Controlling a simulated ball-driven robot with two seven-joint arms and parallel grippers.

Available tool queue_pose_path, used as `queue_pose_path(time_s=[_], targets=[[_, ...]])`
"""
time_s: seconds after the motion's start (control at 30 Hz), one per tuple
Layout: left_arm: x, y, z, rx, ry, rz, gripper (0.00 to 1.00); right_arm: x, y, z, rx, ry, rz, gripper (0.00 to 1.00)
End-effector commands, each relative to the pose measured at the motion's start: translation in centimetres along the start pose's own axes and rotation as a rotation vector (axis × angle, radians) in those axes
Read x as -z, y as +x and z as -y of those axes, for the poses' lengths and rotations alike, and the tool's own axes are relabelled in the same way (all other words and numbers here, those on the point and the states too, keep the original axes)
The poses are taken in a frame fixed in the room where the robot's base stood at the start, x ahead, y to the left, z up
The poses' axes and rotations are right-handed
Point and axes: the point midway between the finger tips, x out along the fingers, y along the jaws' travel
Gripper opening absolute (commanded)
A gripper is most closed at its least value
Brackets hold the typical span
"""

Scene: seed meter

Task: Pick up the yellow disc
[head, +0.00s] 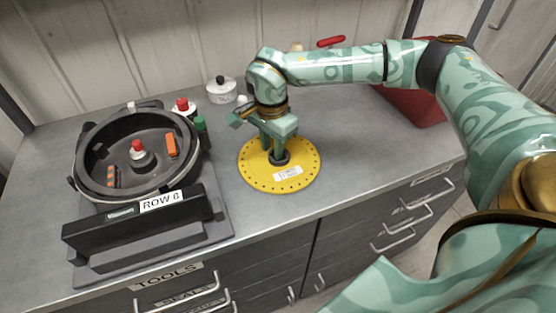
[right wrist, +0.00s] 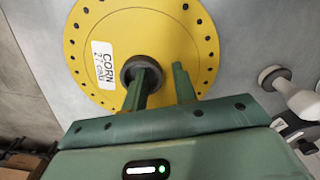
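The yellow disc (head: 255,173) lies flat on the grey bench, with small holes around its rim, a white label and a dark round hub (head: 281,158). In the right wrist view the disc (right wrist: 175,30) fills the upper middle, and its label reads CORN. My right gripper (head: 272,149) points down over the disc at the hub. In the wrist view its fingers (right wrist: 160,75) are apart. One finger overlaps the hub and the other is beside it, over the yellow face. I cannot tell whether either touches. My left gripper is not in view.
A black seed meter housing (head: 112,205) marked ROW 8 stands at the left. Red-capped (head: 183,106) and green (head: 200,124) bottles and a white lidded pot (head: 221,90) stand behind. A red bin (head: 415,105) is at the right. Bench in front of the disc is clear.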

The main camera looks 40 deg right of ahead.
Motion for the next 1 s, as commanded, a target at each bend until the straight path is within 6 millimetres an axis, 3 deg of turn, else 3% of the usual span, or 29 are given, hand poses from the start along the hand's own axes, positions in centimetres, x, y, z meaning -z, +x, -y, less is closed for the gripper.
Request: queue_pose_path(time_s=[0.13, 0.23, 0.67, 0.9, 1.0], targets=[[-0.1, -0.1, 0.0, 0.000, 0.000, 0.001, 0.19, 0.0, 0.0, -0.1, -0.002, 0.000, 0.000, 0.26], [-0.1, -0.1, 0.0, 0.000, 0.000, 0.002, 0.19, 0.0, 0.0, -0.1, -0.002, 0.000, 0.000, 0.00], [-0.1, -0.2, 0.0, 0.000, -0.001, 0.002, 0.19, 0.0, -0.5, 0.0, 0.000, 0.000, 0.000, 0.00], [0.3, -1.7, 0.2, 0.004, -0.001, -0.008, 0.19, 0.0, -4.0, 0.0, 0.004, 0.000, -0.001, 0.00], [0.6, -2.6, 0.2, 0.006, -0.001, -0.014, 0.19, -0.5, -6.1, -2.0, 0.003, -0.003, 0.000, 0.00]])
